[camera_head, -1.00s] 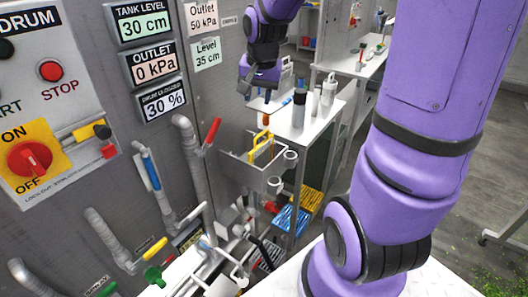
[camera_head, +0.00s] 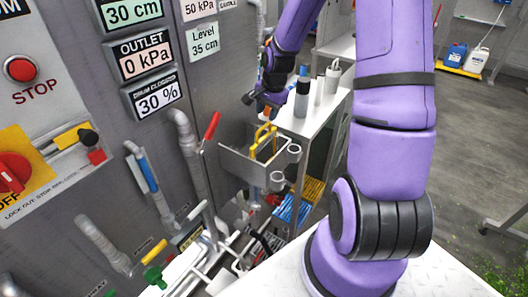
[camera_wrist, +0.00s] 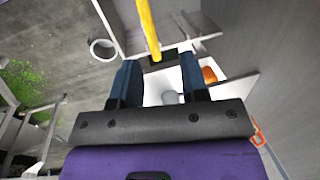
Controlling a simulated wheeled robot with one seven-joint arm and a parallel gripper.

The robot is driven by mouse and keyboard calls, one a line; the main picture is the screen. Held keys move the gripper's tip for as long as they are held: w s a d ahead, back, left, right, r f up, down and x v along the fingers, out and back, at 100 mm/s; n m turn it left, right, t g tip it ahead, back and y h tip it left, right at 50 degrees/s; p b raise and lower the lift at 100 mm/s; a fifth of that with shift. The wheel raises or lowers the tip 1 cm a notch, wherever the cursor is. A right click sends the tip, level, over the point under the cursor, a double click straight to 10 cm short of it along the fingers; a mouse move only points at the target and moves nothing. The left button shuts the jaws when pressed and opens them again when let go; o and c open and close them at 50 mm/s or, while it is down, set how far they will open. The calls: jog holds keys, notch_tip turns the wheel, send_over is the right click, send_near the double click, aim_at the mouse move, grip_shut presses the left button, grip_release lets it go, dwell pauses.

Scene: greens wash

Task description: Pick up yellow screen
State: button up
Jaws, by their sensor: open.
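A yellow screen frame (camera_head: 263,138) stands upright in a grey metal bin (camera_head: 240,166) fixed by the wall panel. Its lower part is hidden by the bin's front. In the wrist view the yellow screen shows as a narrow yellow bar (camera_wrist: 148,28) running from the top edge toward the gap between the fingers. My gripper (camera_head: 262,103) is above the bin, close over the screen's top. In the wrist view my gripper (camera_wrist: 160,78) has both dark fingers apart, with nothing held; the bar is not clearly between them.
A bench with a grey bottle (camera_head: 301,92) stands right behind the bin. Round holders (camera_head: 292,152) sit on the bin's right side. Blue (camera_head: 291,210) and yellow (camera_head: 313,190) panels lie below. A red-handled lever (camera_head: 212,126) rises left of the bin.

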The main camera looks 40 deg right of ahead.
aim_at(266, 125)
jog(key=shift+w+a+f, duration=0.1)
jog(key=shift+f, duration=1.4)
jog(key=shift+w+a+f, duration=0.1)
jog(key=shift+f, duration=1.4)
grip_shut()
